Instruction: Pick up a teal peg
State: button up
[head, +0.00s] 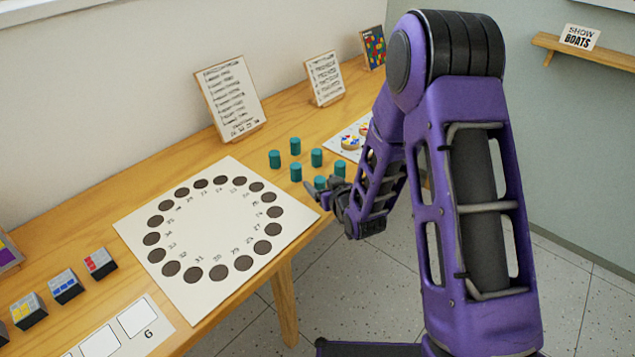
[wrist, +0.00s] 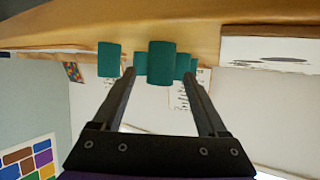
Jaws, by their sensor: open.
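Several teal pegs stand upright in a loose group on the wooden table in the head view, among them a back peg (head: 295,146) and a left peg (head: 274,158). My gripper (head: 312,190) is low at the table's front edge, by the nearest pegs. In the wrist view, where the table appears at the top, my gripper (wrist: 160,76) is open and empty. One large teal peg (wrist: 161,52) shows in line with the gap between the fingertips. I cannot tell whether it is between them or just beyond. Other pegs show behind it and beside it (wrist: 109,60).
A white board (head: 220,225) with a ring of dark round spots lies left of the pegs. Card stands (head: 230,97) rise behind them. A sheet with coloured discs (head: 350,138) lies to the right, partly behind my arm. Small blocks (head: 65,285) stand at the left.

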grip_shut()
dwell(0.3)
jog(key=shift+r, duration=0.15)
